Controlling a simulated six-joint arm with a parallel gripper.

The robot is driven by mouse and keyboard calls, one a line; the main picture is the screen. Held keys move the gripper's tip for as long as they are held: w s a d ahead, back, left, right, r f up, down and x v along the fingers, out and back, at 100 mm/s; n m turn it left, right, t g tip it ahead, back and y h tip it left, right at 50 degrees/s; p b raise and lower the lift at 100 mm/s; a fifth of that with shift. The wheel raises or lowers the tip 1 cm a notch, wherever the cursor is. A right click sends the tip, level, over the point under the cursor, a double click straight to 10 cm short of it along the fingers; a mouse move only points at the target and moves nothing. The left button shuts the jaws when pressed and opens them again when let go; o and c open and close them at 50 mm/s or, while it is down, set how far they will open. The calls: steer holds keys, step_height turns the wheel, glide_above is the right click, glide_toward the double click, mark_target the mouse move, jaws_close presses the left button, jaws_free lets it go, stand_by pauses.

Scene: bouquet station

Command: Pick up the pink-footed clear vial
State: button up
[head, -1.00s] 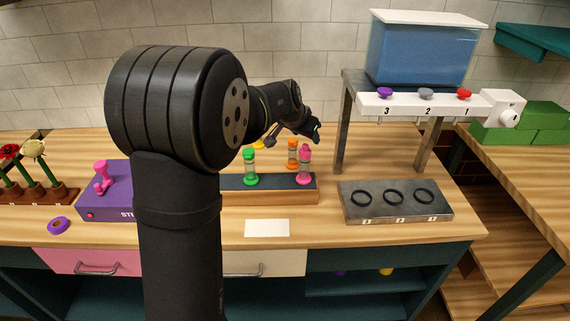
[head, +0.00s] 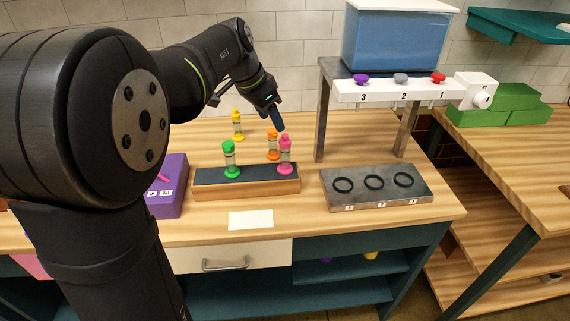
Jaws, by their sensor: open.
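The pink-footed clear vial (head: 285,157) has a pink cap and a pink foot and stands upright at the right end of the dark-topped wooden block (head: 246,190). My gripper (head: 277,124) is above and slightly left of its cap, pointing down, and looks apart from it. The gripper is open and holds nothing that I can see; its fingertips are small in this view. An orange vial (head: 273,145) stands just behind and left of the pink one. A green vial (head: 230,160) stands on the block's left part. A yellow vial (head: 237,124) stands further back.
A purple box (head: 168,190) is left of the block. A metal plate (head: 376,201) with three black rings lies to the right. Behind it stands a dispenser frame (head: 400,91) with numbered knobs under a blue tank (head: 395,42). A white card (head: 251,220) lies in front.

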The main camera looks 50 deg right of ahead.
mark_target(283, 141)
steer(key=x, duration=1.2)
steer(key=shift+s, duration=0.1)
jaws_close()
